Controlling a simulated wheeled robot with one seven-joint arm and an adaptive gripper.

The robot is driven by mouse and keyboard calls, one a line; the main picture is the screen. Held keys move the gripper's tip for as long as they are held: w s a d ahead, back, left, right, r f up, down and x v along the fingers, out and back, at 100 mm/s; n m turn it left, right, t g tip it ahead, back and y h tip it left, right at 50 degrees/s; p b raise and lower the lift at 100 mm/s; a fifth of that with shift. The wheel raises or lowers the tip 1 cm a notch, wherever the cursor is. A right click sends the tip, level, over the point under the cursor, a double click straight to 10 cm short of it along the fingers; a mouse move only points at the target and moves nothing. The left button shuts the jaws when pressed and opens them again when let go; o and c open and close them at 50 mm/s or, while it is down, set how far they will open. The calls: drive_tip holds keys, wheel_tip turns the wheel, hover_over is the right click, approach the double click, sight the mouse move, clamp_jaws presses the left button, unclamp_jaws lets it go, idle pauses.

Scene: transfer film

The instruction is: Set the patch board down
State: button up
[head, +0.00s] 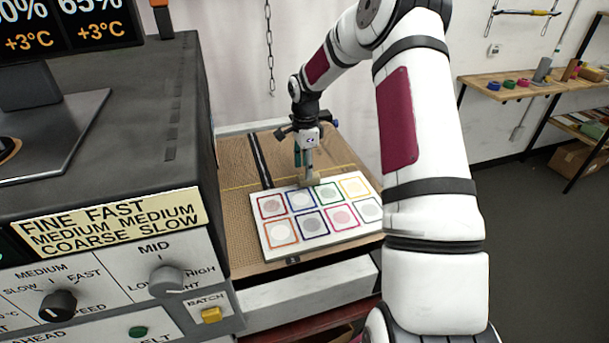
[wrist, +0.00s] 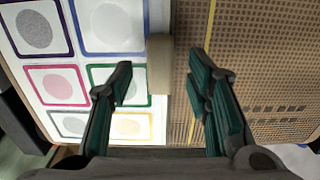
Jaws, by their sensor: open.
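The patch board (head: 320,248) is a white panel with two rows of coloured square frames around pale discs. It lies on the brown mesh surface in the head view and fills the left of the wrist view (wrist: 72,75). A tan block-like handle (wrist: 160,75) sits at the board's edge; it also shows in the head view (head: 309,182). My gripper (head: 307,172) is above that edge, pointing down. In the wrist view its green-padded fingers (wrist: 160,82) are apart, one on each side of the handle, with visible gaps. The board's exact contact underneath is hidden.
The brown mesh bed (head: 235,205) has free room left of and behind the board. A yellow line (head: 240,187) crosses it. A grey control cabinet (head: 110,150) with knobs stands close at left. A wooden shelf (head: 530,88) with coloured rolls is at the far right.

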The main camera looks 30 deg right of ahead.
wheel_tip(320, 180, up, 8)
drive_tip(key=b, duration=0.1)
drive_tip(key=s+a+r+n+t+h, duration=0.2)
drive_tip(key=s+a+r+n, duration=0.9)
drive_tip(key=s+a+r, duration=0.4)
drive_tip(key=s+a+r+n+t+y, duration=0.1)
drive_tip(key=s+a+n, duration=0.2)
drive_tip(key=s+n, duration=0.2)
drive_tip(key=s+a+r+n+t+y, duration=0.1)
drive_tip(key=s+n, duration=0.4)
drive_tip(key=s, duration=0.6)
drive_tip(key=a+t, duration=0.1)
drive_tip(key=a, duration=0.1)
drive_tip(key=shift+a, duration=0.4)
